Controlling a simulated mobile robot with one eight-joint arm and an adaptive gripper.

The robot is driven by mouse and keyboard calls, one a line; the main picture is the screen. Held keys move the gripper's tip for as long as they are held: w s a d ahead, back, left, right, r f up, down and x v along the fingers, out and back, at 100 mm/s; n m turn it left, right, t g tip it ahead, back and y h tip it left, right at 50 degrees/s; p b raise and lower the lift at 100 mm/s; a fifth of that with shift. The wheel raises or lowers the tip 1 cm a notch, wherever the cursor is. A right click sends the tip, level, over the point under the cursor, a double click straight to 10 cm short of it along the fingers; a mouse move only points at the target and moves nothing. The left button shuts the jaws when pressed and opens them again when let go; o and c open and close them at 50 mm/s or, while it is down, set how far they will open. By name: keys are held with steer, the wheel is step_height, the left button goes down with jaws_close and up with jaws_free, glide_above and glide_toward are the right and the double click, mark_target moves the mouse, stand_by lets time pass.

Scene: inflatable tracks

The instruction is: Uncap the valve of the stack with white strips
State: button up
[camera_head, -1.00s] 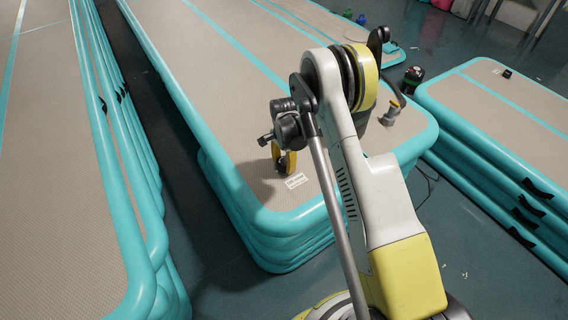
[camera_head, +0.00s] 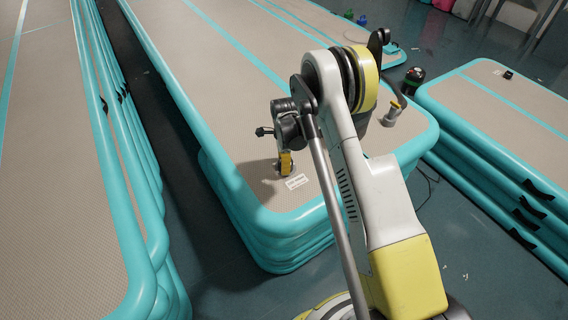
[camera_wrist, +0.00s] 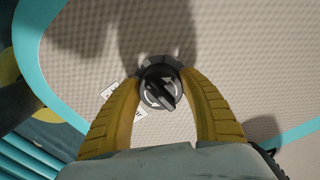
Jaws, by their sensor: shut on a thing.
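The middle stack (camera_head: 240,175) has a beige top and teal tube sides, with a teal line on top. A white label (camera_head: 297,182) lies on it beside the valve spot. My gripper (camera_head: 285,168) points down at its near end. In the wrist view, a round black valve cap (camera_wrist: 160,92) with white curved arrows and a raised bar sits between my yellow fingertips (camera_wrist: 161,80). The fingers are shut on the cap from both sides. The cap appears at the stack's surface; I cannot tell whether it is seated in the valve. In the head view, my fingers hide it.
A grey hose end (camera_head: 391,115) rests on the middle stack, right of my arm. A black and green device (camera_head: 413,78) stands behind it. Other stacks lie at left (camera_head: 60,200) and right (camera_head: 490,110), with narrow floor gaps between.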

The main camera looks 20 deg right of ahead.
steer(key=shift+m, duration=0.5)
steer(key=shift+r, duration=0.15)
steer(key=shift+r+p, duration=1.15)
steer(key=shift+r, duration=1.2)
